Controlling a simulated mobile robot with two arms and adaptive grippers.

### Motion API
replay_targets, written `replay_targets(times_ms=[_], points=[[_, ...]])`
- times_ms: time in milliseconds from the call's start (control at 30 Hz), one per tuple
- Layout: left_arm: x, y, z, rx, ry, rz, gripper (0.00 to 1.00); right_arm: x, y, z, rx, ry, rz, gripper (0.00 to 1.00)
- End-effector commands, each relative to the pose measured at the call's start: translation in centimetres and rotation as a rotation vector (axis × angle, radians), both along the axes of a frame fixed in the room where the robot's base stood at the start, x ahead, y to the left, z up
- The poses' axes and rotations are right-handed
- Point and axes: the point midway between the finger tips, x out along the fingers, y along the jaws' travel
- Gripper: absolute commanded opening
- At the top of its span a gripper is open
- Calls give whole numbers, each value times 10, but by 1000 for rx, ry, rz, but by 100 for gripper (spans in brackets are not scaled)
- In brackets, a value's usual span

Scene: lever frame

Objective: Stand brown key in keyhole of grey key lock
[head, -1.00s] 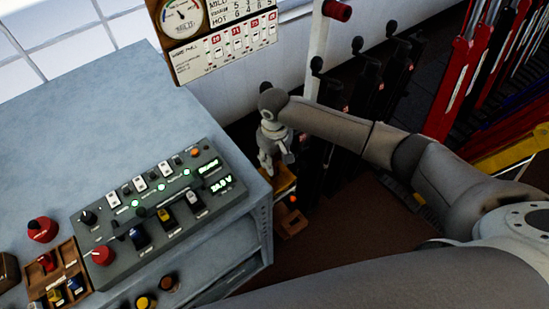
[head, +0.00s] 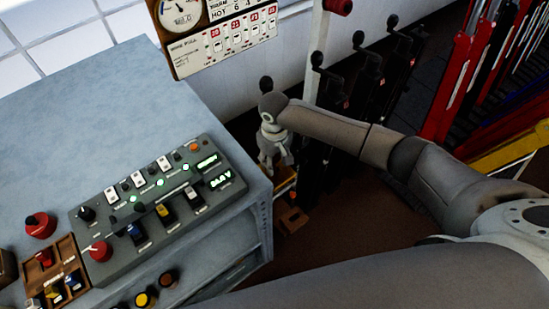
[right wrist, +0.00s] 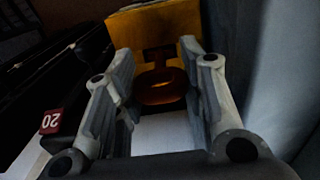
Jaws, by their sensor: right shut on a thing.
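My right gripper (head: 276,167) points down in the head view, just off the right side of the blue-grey cabinet. In the right wrist view its two fingers (right wrist: 158,58) stand on either side of a brown, ring-shaped piece, the brown key (right wrist: 160,88), and hold it. The ring lies in front of a yellow block (right wrist: 150,32). How the rest of the key sits is hidden. I cannot make out the grey key lock or its keyhole in either view. My left gripper is not in view.
The cabinet (head: 95,120) carries a grey control panel (head: 158,205) with lit displays and a red knob (head: 38,224). Black levers (head: 362,75) stand close right of my gripper, with red frames (head: 468,75) farther right. A brown bracket (head: 293,219) sits low beside the cabinet.

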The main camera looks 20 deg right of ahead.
Motion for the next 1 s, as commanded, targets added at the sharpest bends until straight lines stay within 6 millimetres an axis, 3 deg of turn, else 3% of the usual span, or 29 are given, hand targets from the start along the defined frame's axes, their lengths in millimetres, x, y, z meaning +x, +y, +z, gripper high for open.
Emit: replay_targets(times_ms=[1000], points=[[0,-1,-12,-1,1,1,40,0,1,-31,1,0,0,17]])
